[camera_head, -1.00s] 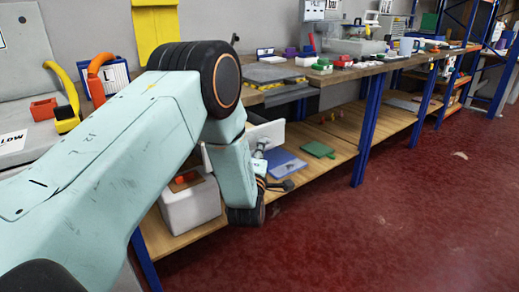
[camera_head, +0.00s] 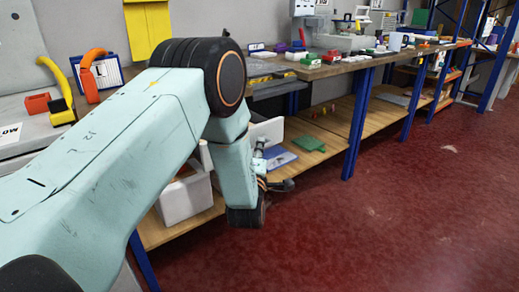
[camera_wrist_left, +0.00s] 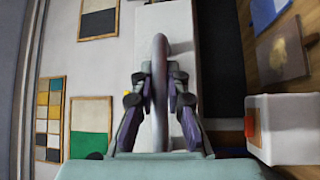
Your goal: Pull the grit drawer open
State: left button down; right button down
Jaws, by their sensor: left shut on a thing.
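The grit drawer shows as a white front panel (camera_head: 268,130) under the bench, just right of my left forearm. In the left wrist view the pale panel (camera_wrist_left: 172,22) carries a grey curved handle (camera_wrist_left: 160,60). My left gripper (camera_wrist_left: 160,82) has its two fingers on either side of this handle and is shut on it. In the head view my left gripper (camera_head: 262,165) is small and partly hidden by my wrist. The inside of the drawer is hidden. My right gripper is not in view.
The wooden bench (camera_head: 330,68) with blue legs (camera_head: 358,125) runs back to the right. A white bin (camera_head: 185,200) stands on its lower shelf close to my left wrist, with a green piece (camera_head: 307,144) farther along. The red floor (camera_head: 400,220) at right is clear.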

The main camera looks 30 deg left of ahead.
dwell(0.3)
pick_arm(q)
jog(key=c, duration=1.3)
grip_release()
jog(key=shift+c, duration=0.2)
jog(key=v, duration=1.2)
